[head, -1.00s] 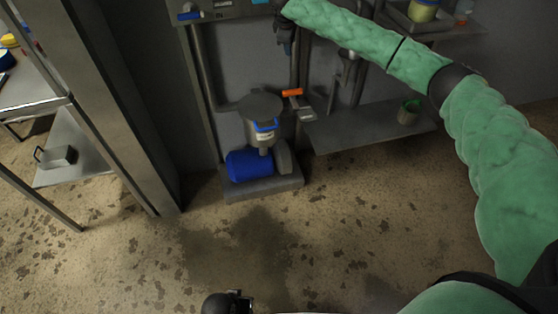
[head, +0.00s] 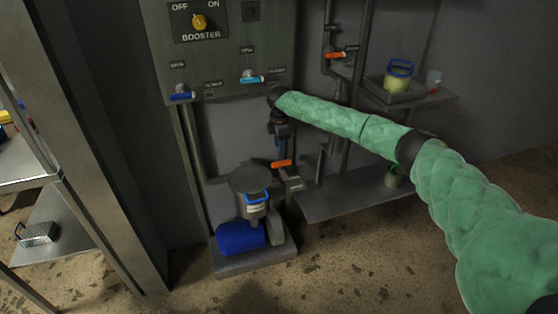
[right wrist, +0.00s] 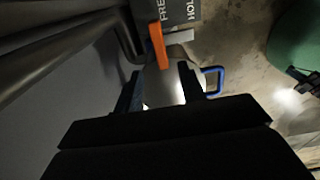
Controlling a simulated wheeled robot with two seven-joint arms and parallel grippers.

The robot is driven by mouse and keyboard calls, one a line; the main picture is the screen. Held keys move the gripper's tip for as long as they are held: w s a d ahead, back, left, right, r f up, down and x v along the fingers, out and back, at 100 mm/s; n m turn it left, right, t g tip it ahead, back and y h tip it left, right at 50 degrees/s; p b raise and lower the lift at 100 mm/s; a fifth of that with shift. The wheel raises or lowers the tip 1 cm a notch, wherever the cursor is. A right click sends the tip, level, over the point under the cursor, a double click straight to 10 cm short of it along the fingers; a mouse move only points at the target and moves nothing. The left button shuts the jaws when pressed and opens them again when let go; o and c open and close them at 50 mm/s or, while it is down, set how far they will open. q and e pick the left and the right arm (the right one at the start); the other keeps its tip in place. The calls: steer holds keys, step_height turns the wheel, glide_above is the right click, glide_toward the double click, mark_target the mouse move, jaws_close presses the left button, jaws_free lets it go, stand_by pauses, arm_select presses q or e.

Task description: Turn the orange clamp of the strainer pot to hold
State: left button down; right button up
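The strainer pot (head: 250,180) is a grey pot with a round dark lid and a blue handle, standing over a blue motor. The orange clamp (head: 281,163) sticks out at the pot's right side, above a small grey plate. My right gripper (head: 280,140) points down just above the clamp. In the right wrist view its two dark fingers (right wrist: 160,88) are spread with nothing gripped. The orange clamp (right wrist: 158,45) lies just beyond the fingertips there, beside a plate (right wrist: 181,10) with partly visible FREE and HOLD lettering. My left gripper is out of view.
A wall panel (head: 225,60) with a yellow booster knob and blue valve handles is above the pot. Pipes run down the wall beside it. A low shelf (head: 340,203) stands to the right, and a metal post (head: 90,130) to the left.

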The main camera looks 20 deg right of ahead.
mark_target(280, 162)
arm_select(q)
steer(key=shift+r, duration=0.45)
arm_select(e)
steer(key=shift+f, duration=3.85)
jaws_close()
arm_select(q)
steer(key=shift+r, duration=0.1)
